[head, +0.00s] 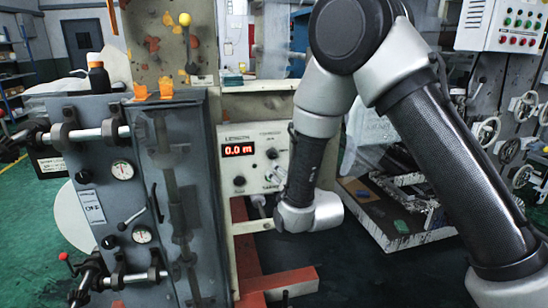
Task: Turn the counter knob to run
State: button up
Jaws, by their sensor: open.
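The counter panel (227,158) is a pale box on the machine, left of my wrist. It is marked LENGTH, and its red display (238,150) reads 0.0 m. A black round knob (239,181) sits below the display. A small dark knob (272,154) sits to the right of the display. I cannot read the small labels or tell which setting either knob points to. My forearm comes down from the upper right, and my wrist covers part of the panel's right side. My gripper's fingers do not show; any contact with a knob is hidden.
A grey cabinet (184,200) with gauges and clamp bars stands close on the left. A red floor frame (286,281) lies below the panel. A control box (505,25) and several handwheels (523,107) are at the right. Dark floor lies open at lower centre.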

aim_at(274, 156)
jog(key=shift+m+t, duration=0.5)
jog(key=shift+t, duration=0.3)
jog(key=w+a+r, duration=0.1)
jog(key=w, duration=0.1)
jog(key=w+r, duration=0.1)
jog(key=w, duration=0.2)
jog(key=w+a+r, duration=0.1)
jog(key=w, duration=0.1)
jog(key=shift+w+a+r, duration=0.15)
jog(key=shift+w+a, duration=0.15)
jog(key=c, duration=1.1)
